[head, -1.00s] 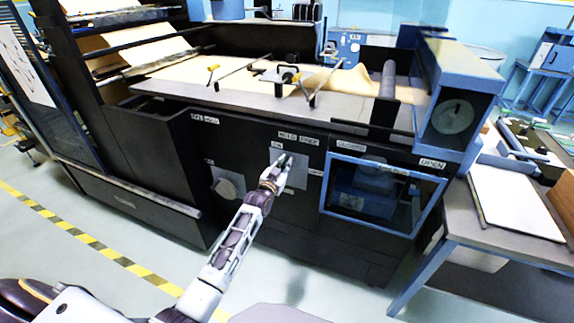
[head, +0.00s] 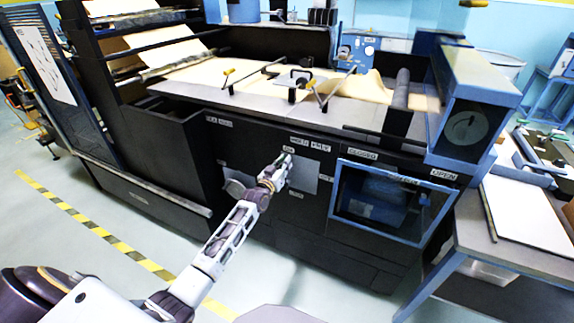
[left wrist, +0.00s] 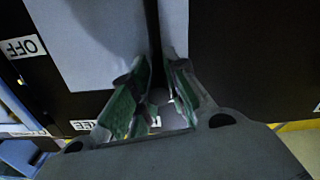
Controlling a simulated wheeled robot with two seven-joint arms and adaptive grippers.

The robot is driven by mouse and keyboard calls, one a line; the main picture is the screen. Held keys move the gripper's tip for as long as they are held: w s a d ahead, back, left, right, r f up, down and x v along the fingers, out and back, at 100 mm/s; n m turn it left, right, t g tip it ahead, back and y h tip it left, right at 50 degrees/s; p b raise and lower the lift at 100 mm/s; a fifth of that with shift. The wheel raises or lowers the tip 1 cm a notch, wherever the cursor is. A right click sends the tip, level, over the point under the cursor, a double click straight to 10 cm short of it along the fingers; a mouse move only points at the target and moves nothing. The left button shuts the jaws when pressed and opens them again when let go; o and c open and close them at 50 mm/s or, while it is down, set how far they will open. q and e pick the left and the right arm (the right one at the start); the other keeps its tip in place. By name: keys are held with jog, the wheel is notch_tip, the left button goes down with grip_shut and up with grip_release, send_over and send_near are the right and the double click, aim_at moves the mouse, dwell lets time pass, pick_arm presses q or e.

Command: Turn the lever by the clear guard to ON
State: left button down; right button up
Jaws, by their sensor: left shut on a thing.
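The lever plate is a pale square (head: 309,176) on the dark machine front, left of the clear guard (head: 385,195) in its blue frame. My left gripper (head: 285,162) is at the plate's upper left, near a small label above it. It is shut on the lever, which its fingers mostly hide. In the left wrist view the green-padded fingers (left wrist: 155,100) close in front of the grey plate (left wrist: 85,45), with the OFF label (left wrist: 22,47) at the left. The lever's exact angle cannot be told. My right gripper is not in view.
Another pale plate (head: 236,180) sits left of my forearm, partly hidden by it. A side table (head: 510,230) with a white board stands at the right. Yellow-black floor tape (head: 90,228) runs at left.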

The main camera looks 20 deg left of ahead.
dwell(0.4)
pick_arm(q)
jog(key=c, duration=1.4)
grip_release()
jog(key=shift+o, duration=0.2)
jog(key=s, duration=1.2)
jog(key=shift+a, duration=0.2)
